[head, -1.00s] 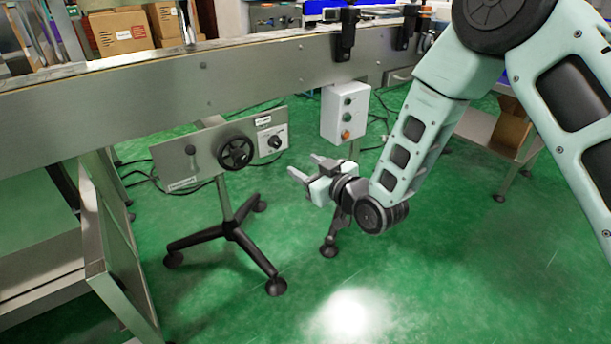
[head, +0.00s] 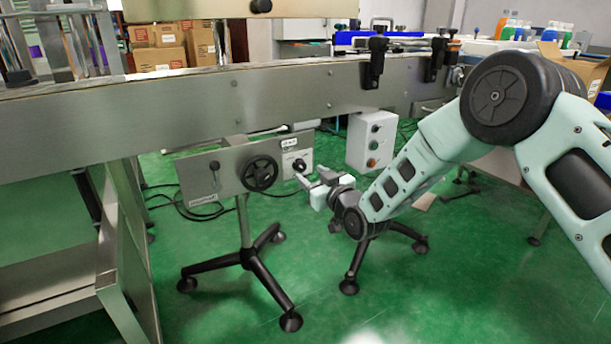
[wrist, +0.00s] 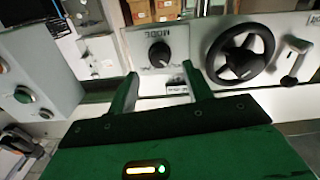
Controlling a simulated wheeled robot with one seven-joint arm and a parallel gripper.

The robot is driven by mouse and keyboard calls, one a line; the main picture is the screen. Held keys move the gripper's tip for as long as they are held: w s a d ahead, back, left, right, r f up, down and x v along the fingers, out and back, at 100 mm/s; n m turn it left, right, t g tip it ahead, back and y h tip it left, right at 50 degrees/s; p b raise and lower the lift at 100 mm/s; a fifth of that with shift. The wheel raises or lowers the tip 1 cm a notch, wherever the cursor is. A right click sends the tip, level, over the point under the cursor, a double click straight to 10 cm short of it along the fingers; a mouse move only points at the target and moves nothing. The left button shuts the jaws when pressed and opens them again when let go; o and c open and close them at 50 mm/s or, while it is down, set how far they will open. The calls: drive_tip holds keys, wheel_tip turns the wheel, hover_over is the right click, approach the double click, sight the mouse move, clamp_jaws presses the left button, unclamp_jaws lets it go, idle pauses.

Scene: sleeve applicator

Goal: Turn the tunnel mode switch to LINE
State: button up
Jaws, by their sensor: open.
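The tunnel mode switch (wrist: 160,55) is a black rotary knob on a light plate labelled MODE in the wrist view. In the head view the knob (head: 299,164) is at the right end of a grey panel (head: 222,181) on a wheeled stand. My gripper (head: 313,180) is open and empty, just in front of and slightly below right of the knob in the head view. In the wrist view my gripper's fingers (wrist: 160,92) point toward the plate, with the knob beyond and between their tips. No contact shows. The knob's exact setting is too small to read.
A black handwheel (head: 260,173) and a small lever (head: 214,166) share the panel. A grey button box (head: 372,141) stands close on the right on its own stand. The conveyor side (head: 150,120) runs behind and above. Cables lie on the green floor.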

sight(302, 167)
drive_tip(key=shift+b+x, duration=0.4)
drive_tip(key=shift+x, duration=1.7)
drive_tip(key=c, duration=1)
